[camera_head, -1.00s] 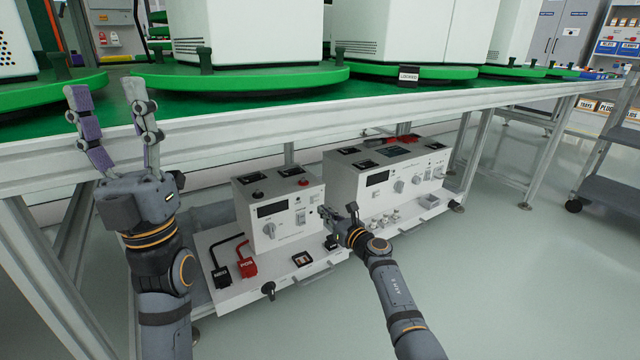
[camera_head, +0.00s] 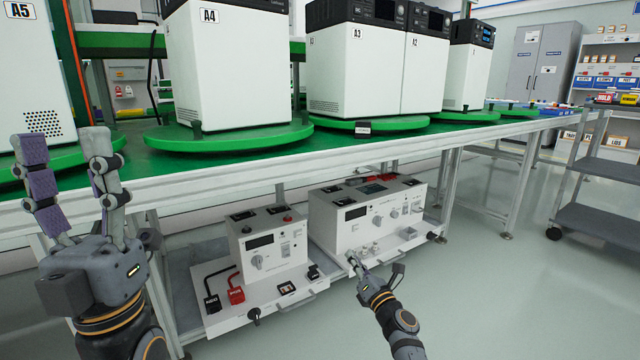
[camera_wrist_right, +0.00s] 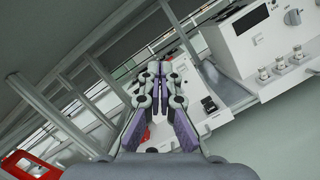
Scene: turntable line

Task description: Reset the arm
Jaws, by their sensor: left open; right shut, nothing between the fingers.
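My left gripper (camera_head: 72,192) is raised at the left in the head view, its two fingers pointing up and spread apart, with nothing between them. My right gripper (camera_head: 352,258) is low at the centre, in front of the larger white test box (camera_head: 345,232). Its fingers are closed together and empty. They also show closed in the right wrist view (camera_wrist_right: 160,75), pointing away from the wrist. In the head view I cannot tell whether the fingertips touch the box.
A smaller white box (camera_head: 268,246) stands left of the larger one, with red (camera_head: 236,295) and black plugs on its tray. The green-topped table (camera_head: 345,140) above carries white machines on green turntables. A grey cart (camera_head: 600,185) stands at the right. Floor in front is clear.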

